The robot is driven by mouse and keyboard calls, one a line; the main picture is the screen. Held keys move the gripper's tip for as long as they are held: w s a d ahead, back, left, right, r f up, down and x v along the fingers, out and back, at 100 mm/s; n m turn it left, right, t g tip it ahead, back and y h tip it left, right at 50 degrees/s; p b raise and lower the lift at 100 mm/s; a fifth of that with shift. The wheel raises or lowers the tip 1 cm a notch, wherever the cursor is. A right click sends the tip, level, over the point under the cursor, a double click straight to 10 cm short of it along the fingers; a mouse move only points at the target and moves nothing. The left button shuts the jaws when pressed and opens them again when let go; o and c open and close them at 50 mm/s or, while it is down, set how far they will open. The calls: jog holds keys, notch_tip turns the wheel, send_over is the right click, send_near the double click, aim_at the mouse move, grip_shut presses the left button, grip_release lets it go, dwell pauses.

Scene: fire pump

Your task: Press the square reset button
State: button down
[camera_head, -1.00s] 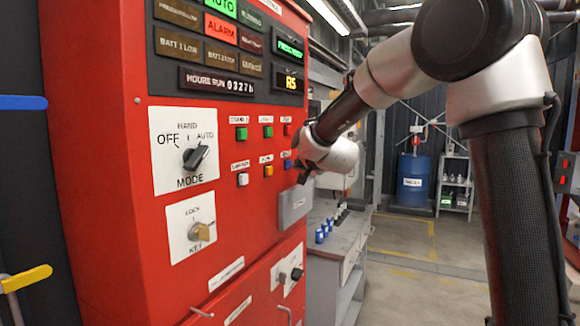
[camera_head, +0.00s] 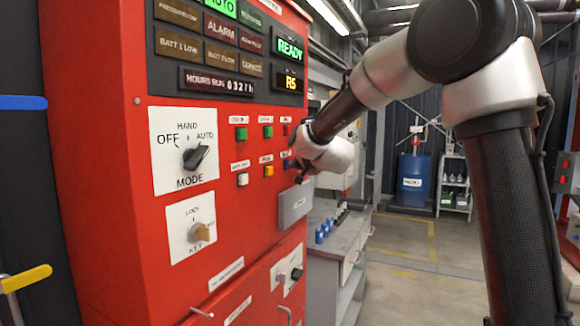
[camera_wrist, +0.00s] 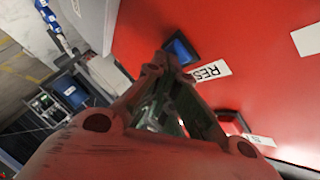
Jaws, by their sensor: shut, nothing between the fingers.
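The reset button is a blue square (camera_wrist: 180,48) in a dark frame on the red panel, beside a label whose visible letters read "RES" (camera_wrist: 207,71). In the head view the blue button (camera_head: 287,163) is small, at the right end of the lower button row, partly hidden by my gripper. My gripper (camera_wrist: 158,70) is shut and empty, its tips right at the button's edge in the wrist view. In the head view my gripper (camera_head: 299,178) is close to the panel. I cannot tell whether the tips touch the button.
A grey box (camera_head: 294,205) sticks out below my gripper. The floor to the right is open.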

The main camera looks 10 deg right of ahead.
jog(key=shift+d, duration=0.1)
jog(key=shift+s+d, duration=0.55)
jog(key=shift+d, duration=0.1)
jog(key=shift+d, duration=0.1)
jog(key=shift+s+d, duration=0.75)
jog(key=shift+d, duration=0.2)
jog(key=shift+s+d, duration=0.75)
jog(key=shift+d, duration=0.2)
